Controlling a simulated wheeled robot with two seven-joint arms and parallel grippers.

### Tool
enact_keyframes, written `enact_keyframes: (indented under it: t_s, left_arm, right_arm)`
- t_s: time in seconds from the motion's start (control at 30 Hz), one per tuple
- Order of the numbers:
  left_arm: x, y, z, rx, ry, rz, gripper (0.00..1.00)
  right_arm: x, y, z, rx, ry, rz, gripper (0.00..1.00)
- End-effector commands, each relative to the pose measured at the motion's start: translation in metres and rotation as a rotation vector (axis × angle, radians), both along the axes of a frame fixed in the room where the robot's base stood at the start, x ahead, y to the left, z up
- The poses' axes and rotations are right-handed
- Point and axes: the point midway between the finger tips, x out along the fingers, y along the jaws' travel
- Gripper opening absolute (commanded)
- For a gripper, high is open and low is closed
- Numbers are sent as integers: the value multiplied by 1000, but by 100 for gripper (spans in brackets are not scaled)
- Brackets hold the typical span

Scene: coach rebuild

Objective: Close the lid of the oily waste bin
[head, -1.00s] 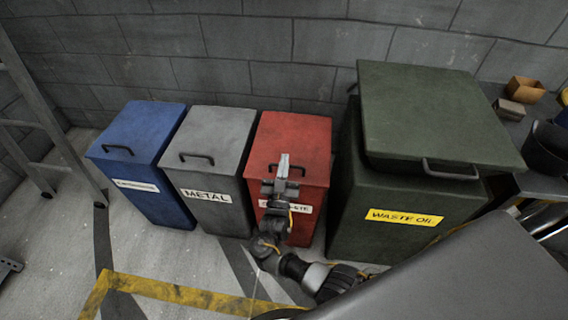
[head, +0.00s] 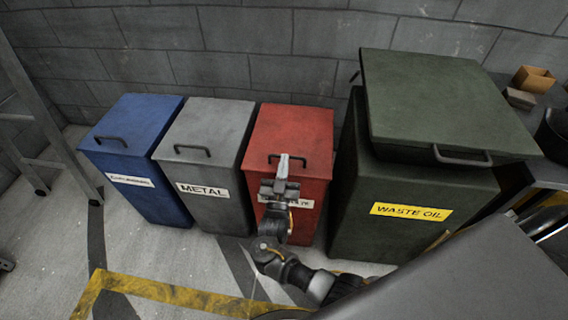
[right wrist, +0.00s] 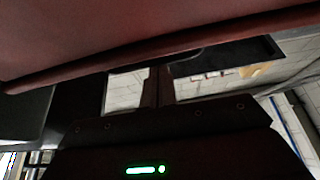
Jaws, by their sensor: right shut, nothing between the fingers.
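The red bin (head: 301,215) stands between the grey bin and the green bin. Its white label is partly covered by my right gripper (head: 283,160), and the readable part ends in "TE". Its red lid (head: 291,128) looks down on the bin, with a dark handle near the front; whether it is fully seated I cannot tell. My right gripper is shut and empty, pointing up in front of the lid's front edge and overlapping the handle in the picture. Contact cannot be told. In the right wrist view a red panel (right wrist: 130,30) fills the top, close to the fingers. My left gripper is not in view.
A blue bin (head: 135,165) and a grey METAL bin (head: 208,165) stand left. A large green WASTE OIL bin (head: 385,238) stands right, its thick lid (head: 445,105) overhanging the front. A ladder (head: 45,120) is far left. Floor with yellow tape (head: 170,293) is open in front.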

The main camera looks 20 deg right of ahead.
Motion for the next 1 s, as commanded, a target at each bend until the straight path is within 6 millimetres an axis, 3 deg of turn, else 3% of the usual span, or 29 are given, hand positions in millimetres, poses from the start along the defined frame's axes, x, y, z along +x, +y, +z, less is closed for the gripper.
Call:
enact_keyframes:
  t_s: [0.03,0.47,0.67,1.0]
  left_arm:
    - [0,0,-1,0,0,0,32]
    - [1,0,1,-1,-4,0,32]
    - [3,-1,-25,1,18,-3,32]
    - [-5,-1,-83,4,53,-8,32]
  right_arm:
    - [-2,-1,-8,3,20,1,0]
    - [-3,-1,-6,2,23,1,0]
    - [-3,0,31,2,6,2,0]
    - [-58,23,97,2,2,4,0]
